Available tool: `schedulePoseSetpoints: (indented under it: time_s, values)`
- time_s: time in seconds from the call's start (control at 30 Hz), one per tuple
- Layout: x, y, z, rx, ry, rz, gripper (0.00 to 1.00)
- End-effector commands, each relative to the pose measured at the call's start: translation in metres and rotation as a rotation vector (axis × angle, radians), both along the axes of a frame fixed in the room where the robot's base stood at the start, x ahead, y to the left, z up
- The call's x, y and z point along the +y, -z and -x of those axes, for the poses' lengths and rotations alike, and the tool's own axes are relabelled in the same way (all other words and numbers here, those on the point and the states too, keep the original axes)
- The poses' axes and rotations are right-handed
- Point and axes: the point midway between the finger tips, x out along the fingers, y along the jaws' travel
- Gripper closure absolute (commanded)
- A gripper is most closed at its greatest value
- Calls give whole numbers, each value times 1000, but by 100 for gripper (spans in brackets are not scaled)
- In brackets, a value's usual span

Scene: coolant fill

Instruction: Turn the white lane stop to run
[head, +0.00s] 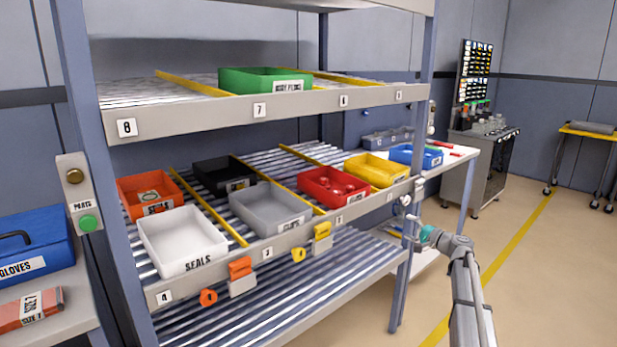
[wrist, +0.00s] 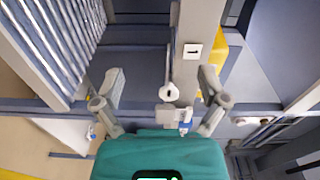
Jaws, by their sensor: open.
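My gripper (wrist: 162,84) is open in the wrist view, its two fingers spread wide. A white round knob (wrist: 169,93), which looks like the white lane stop, shows between the fingers with a gap on both sides. A pale plate (wrist: 170,111) and a small blue part lie just below it. The knob's turn position cannot be read surely. In the head view my gripper (head: 411,217) is at the right end of the middle shelf's front rail. The white stop is small there and hard to separate from the gripper.
An orange lane stop (head: 208,297) and a yellow one (head: 299,254) hang on the same rail (head: 270,252), farther left. A rack post (head: 402,290) is close to my gripper.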

Motion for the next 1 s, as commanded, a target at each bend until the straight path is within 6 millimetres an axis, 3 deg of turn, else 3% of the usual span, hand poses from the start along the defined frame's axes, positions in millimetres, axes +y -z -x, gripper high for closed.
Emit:
schedulePoseSetpoints:
  time_s: [0.37,0.5,0.7,1.0]
  values:
    - [75,40,57,96,-137,218,7]
    - [115,68,98,165,-226,365,7]
    - [158,108,164,274,-352,590,7]
    - [188,156,270,451,-510,931,7]
